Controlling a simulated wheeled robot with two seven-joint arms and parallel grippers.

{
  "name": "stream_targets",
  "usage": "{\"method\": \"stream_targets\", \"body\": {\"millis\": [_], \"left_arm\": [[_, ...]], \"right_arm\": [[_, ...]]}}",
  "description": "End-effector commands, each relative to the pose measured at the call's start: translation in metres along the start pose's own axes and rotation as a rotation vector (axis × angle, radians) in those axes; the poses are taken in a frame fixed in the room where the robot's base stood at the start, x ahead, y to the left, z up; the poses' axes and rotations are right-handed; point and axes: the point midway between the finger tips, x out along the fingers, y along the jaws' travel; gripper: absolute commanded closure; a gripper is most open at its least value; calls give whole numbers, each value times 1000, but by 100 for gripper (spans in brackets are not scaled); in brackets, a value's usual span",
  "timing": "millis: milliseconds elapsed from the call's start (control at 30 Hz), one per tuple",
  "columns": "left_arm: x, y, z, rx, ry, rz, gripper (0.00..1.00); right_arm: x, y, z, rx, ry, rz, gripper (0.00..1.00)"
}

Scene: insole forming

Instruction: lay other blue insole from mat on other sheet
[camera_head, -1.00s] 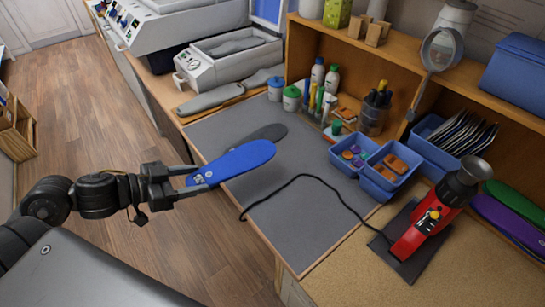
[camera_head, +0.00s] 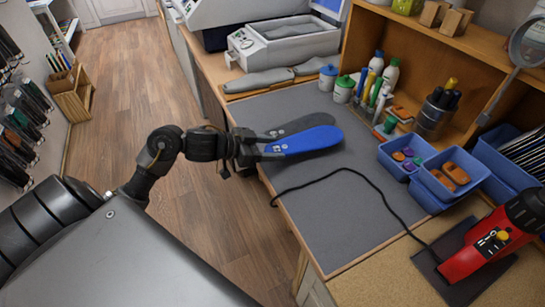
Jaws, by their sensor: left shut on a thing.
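My left gripper (camera_head: 257,150) is shut on the heel end of a blue insole (camera_head: 310,141). The insole is held out over the grey mat (camera_head: 345,215), its toe end pointing right. A dark grey insole-shaped patch (camera_head: 303,124) shows just behind the blue insole; I cannot tell whether it is a separate piece or a shadow. My right gripper is not in view. I cannot clearly identify a sheet in this view.
A machine (camera_head: 285,42) with an open tray stands at the back, and grey foot-shaped forms (camera_head: 258,81) lie in front of it. Bottles, blue bins (camera_head: 450,182), a red heat tool (camera_head: 492,245) and its black cable line the right side.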

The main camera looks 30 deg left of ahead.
Motion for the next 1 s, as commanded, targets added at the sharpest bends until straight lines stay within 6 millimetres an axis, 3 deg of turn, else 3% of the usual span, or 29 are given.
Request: {"method": "stream_targets", "body": {"millis": [167, 400, 767, 800, 933, 1000], "left_arm": [[7, -2, 4, -3, 1, 1, 68], [18, -2, 31, -3, 0, 1, 68], [19, -2, 34, 0, 0, 1, 68], [19, -2, 34, 0, 0, 1, 45], [19, -2, 34, 0, 0, 0, 28], [19, -2, 34, 0, 1, 0, 24]], "right_arm": [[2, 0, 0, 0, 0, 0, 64], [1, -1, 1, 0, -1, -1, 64], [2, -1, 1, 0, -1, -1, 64], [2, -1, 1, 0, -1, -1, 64], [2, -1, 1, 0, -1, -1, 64], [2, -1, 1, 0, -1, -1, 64]]}}
